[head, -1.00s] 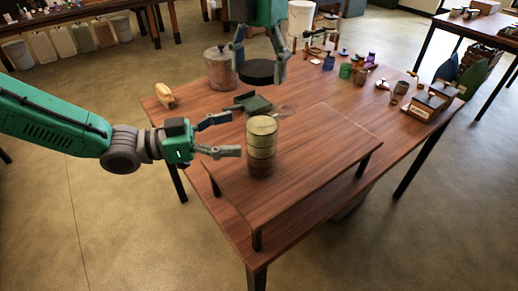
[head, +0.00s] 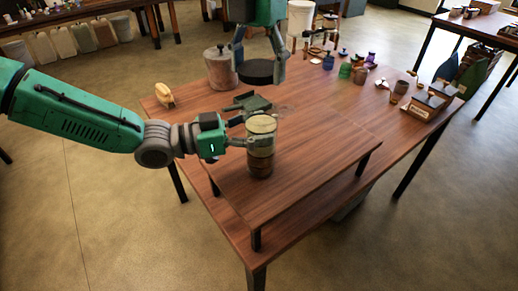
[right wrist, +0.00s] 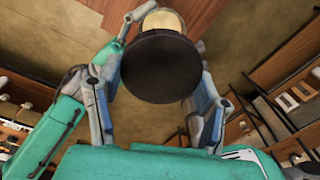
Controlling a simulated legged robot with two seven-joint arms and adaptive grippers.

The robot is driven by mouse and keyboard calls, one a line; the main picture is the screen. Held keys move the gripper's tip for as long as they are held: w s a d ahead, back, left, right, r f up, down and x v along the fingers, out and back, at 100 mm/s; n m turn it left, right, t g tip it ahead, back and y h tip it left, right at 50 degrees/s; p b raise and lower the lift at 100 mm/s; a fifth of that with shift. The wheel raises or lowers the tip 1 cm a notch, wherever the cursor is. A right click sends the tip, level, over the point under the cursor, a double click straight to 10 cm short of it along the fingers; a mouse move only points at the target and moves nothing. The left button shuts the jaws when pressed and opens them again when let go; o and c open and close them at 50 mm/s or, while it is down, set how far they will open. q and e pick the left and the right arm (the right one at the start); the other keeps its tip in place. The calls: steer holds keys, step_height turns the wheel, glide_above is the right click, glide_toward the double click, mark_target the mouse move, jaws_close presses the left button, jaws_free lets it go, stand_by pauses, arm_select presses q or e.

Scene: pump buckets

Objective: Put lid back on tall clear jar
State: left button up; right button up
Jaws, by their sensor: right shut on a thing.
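The tall clear jar (head: 261,150) stands upright on the low raised wooden board, with pale and brown layers showing through its wall. Its top shows no lid in the head view. My left gripper (head: 246,132) is at the jar's left side, its fingers apart and their tips at the jar wall; whether they touch is unclear. My right gripper (head: 258,70) is shut on a round dark lid (head: 258,73), held level in the air above and behind the jar. In the right wrist view the lid (right wrist: 160,68) sits between both fingers and partly covers the jar (right wrist: 163,19).
A dark green object (head: 247,101) lies on the table behind the jar. A pinkish lidded pot (head: 220,68) and a yellow-handled item (head: 164,95) stand at the back left. Several small jars and boxes crowd the right side. The board right of the jar is clear.

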mark_target(260, 104)
steer(key=shift+d+f, duration=0.15)
steer(key=shift+f, duration=0.15)
steer(key=f, duration=0.4)
steer(key=shift+w+d+f, duration=0.1)
steer(key=shift+w, duration=0.15)
steer(key=shift+f, duration=0.1)
steer(key=shift+f, duration=0.8)
steer(key=shift+f, duration=0.55)
